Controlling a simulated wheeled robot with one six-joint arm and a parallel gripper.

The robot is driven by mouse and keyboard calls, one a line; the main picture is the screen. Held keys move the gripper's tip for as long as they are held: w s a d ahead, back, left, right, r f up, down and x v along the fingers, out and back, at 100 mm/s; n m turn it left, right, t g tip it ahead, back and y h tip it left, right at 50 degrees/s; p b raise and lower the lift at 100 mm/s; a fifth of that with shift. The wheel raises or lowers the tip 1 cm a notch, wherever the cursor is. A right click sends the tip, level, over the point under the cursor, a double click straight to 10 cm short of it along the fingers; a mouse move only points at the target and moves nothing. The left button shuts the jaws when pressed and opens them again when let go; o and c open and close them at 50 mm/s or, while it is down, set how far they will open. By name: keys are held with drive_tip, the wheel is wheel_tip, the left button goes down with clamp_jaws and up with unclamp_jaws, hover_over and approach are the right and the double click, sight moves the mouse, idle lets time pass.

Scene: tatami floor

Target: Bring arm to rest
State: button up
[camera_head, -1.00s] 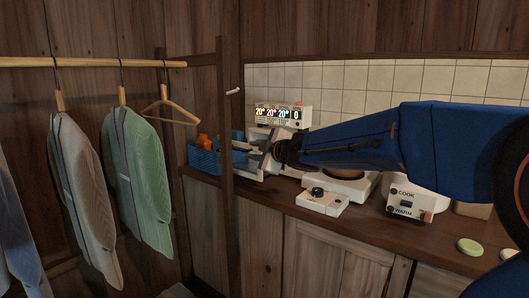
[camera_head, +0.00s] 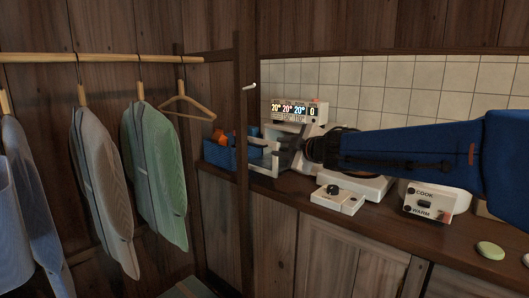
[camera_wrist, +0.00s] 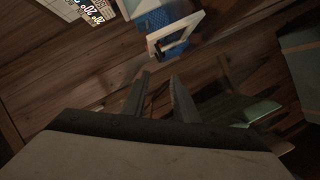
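My blue arm (camera_head: 410,160) reaches in from the right, over the counter, in the head view. My gripper (camera_head: 259,156) is at its left end, in front of the blue basket (camera_head: 215,153) and the counter's left end. In the wrist view my gripper (camera_wrist: 158,82) shows two grey fingers with a gap between them, and I see nothing held. A white open frame (camera_wrist: 153,47) lies beyond the fingertips, by the blue basket (camera_wrist: 150,19); I cannot tell what it belongs to.
A device with a lit display (camera_head: 297,110) stands behind the gripper. A white switch box (camera_head: 337,199) and a COOK/WARM box (camera_head: 428,203) sit on the counter (camera_head: 390,220). A dark post (camera_head: 242,200) rises left of the gripper. Jackets (camera_head: 155,175) hang from a rail (camera_head: 95,58) at left.

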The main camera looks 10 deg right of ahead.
drive_tip(key=s+d+f+m+g+h, duration=0.3)
drive_tip(key=s+d+f+m+h, duration=0.45)
drive_tip(key=s+d+m, duration=0.5)
drive_tip(key=s+a+f+m+g+y, duration=0.1)
drive_tip(key=s+a+f+g, duration=0.2)
drive_tip(key=s+f, duration=0.6)
drive_tip(key=s+a+f+m+g+y, duration=0.1)
drive_tip(key=s+a+f+g, duration=0.3)
drive_tip(key=s+f, duration=0.5)
drive_tip(key=s+y, duration=0.1)
drive_tip(key=s, duration=0.5)
drive_tip(key=shift+s+a, duration=0.2)
drive_tip(key=shift+a, duration=0.15)
